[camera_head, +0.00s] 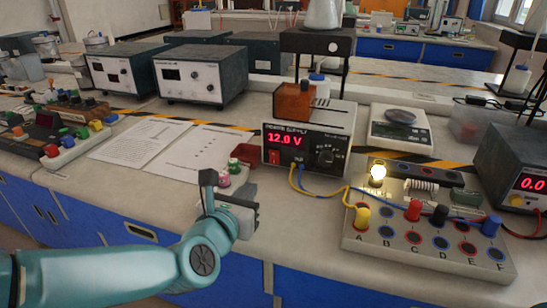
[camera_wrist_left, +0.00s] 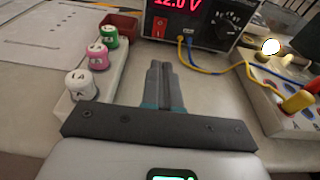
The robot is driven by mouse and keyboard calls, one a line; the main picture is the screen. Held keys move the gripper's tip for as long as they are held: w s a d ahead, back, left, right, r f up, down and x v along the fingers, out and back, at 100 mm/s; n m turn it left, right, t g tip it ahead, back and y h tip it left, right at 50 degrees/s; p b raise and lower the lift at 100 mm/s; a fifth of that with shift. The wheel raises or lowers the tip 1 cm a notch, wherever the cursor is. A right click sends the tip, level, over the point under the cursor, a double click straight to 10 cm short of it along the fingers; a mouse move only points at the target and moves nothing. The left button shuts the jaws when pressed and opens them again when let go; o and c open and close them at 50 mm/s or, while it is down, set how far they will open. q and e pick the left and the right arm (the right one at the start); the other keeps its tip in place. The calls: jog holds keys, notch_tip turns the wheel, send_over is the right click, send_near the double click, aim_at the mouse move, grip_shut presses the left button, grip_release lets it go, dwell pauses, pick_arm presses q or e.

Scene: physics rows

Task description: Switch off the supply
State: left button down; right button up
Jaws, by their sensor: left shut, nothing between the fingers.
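The power supply (camera_head: 308,128) stands on the bench in the middle of the head view, its red display reading 12.0 V. Its red rocker switch (camera_head: 274,157) is at the lower left of the front panel and also shows in the left wrist view (camera_wrist_left: 159,27). A black knob (camera_head: 325,156) is at the right of the panel. My left gripper (camera_head: 208,180) is in front and to the left of the supply, apart from it. In the left wrist view its fingers (camera_wrist_left: 164,72) are shut, empty and point towards the supply. My right gripper is not in view.
A pale strip with green, pink and white caps (camera_wrist_left: 95,57) lies left of my left gripper, near a dark red tray (camera_wrist_left: 122,26). Blue and yellow leads run from the supply to a circuit board (camera_head: 400,245) with a lit bulb (camera_head: 377,172). Bench before the supply is mostly clear.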

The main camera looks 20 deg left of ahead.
pick_arm(q)
jog(key=shift+w+d, duration=0.1)
jog(key=shift+w, duration=0.1)
jog(key=shift+s, duration=0.1)
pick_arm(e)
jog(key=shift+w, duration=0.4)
pick_arm(q)
send_near(275, 156)
jog(key=w+f, duration=0.2)
jog(key=shift+w+d, duration=0.15)
jog(key=shift+w, duration=0.25)
jog(key=shift+w+r+p, duration=0.2)
jog(key=shift+w, duration=0.7)
jog(key=shift+w+r+p, duration=0.2)
jog(key=shift+w, duration=0.7)
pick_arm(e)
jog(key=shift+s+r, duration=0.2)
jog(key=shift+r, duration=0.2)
